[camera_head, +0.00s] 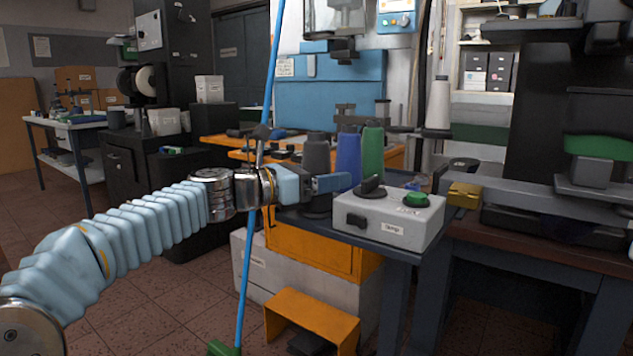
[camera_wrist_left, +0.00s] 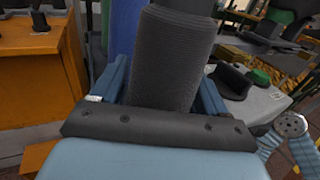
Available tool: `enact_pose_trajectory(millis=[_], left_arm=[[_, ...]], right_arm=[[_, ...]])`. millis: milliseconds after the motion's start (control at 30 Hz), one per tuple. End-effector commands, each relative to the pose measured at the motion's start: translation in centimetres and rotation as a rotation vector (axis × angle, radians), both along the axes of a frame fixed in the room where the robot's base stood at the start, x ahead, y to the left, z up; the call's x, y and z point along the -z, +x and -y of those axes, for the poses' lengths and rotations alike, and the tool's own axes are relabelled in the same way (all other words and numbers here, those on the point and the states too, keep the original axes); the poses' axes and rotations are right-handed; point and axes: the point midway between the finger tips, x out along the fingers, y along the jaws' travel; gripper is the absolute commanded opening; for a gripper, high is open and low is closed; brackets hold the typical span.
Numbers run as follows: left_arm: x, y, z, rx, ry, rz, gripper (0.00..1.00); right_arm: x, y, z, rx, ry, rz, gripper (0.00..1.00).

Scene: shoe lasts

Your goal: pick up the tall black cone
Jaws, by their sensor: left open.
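The tall black cone (camera_head: 316,157) is dark grey-black and stands upright on the blue-grey bench, left of a blue cone (camera_head: 348,158) and a green cone (camera_head: 373,152). My left gripper (camera_head: 328,184) is level with its lower part and hides some of it in the head view. In the left wrist view the black cone (camera_wrist_left: 172,58) shows a ribbed surface and lies between the two spread blue fingers. The gripper is open. Whether a finger touches the cone I cannot tell. My right gripper is not in view.
A grey control box (camera_head: 390,219) with a black knob and green button stands right of the gripper. A thin blue pole (camera_head: 256,150) rises beside the left wrist. An orange step (camera_head: 312,318) stands on the floor. A white cone (camera_head: 438,103) stands farther back.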

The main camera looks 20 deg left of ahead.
Motion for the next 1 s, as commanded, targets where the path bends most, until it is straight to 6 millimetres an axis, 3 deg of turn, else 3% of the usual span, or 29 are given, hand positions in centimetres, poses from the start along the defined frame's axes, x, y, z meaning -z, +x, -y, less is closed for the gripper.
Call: enact_pose_trajectory(millis=[200,500,767,1000], left_arm=[[0.0,0.1,0.1,0.0,0.001,-0.001,0.73],[0.0,0.1,0.0,0.0,0.001,-0.001,0.27],[-0.4,0.0,0.0,0.0,0.001,0.001,0.26],[-5.1,0.0,0.1,0.002,0.001,0.003,0.26]], right_arm=[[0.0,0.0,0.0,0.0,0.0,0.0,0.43],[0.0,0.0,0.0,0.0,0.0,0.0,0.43],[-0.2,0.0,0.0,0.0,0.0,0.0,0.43],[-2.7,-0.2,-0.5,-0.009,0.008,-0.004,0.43]])
